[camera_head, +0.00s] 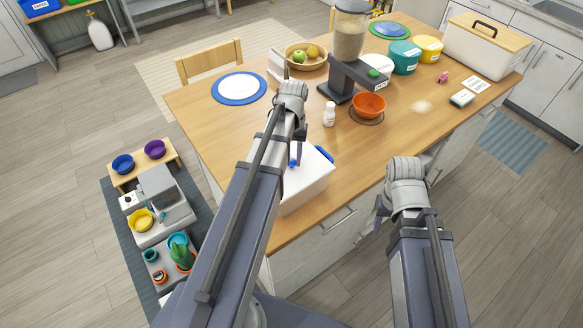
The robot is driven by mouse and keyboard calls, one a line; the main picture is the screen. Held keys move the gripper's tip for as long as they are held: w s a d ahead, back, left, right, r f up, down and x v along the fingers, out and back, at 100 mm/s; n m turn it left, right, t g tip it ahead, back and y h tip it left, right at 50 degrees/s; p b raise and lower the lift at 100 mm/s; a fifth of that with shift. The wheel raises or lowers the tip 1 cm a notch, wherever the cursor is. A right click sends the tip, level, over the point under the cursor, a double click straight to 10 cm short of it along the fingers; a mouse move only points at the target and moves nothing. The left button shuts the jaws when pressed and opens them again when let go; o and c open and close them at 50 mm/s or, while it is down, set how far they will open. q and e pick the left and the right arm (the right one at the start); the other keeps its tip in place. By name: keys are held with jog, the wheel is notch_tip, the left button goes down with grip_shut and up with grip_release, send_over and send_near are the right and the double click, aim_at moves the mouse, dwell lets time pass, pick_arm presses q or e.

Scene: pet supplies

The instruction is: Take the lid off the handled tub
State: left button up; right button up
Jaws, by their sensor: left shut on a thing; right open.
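A white tub (306,190) with blue parts at its top stands at the table's near edge, partly hidden behind my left arm. The blue handle (323,154) shows on either side of the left gripper's fingers. My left gripper (296,161) is at the top of this tub, shut on the blue handle. The seam between lid and tub is too small and covered to tell whether they are apart. My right gripper (380,216) is open and empty, off the table's near edge, right of the tub.
A white bin (480,55) with a wooden lid and black handle stands at the far right. A feeder (349,50), white bottle (329,114), orange bowl (369,105) and blue-rimmed plate (239,89) stand beyond the tub. The tabletop right of the tub is clear.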

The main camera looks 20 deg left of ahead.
aim_at(292, 161)
pick_arm(q)
grip_shut()
jog(key=shift+r, duration=0.15)
notch_tip(292, 161, up, 10)
jog(key=p, duration=1)
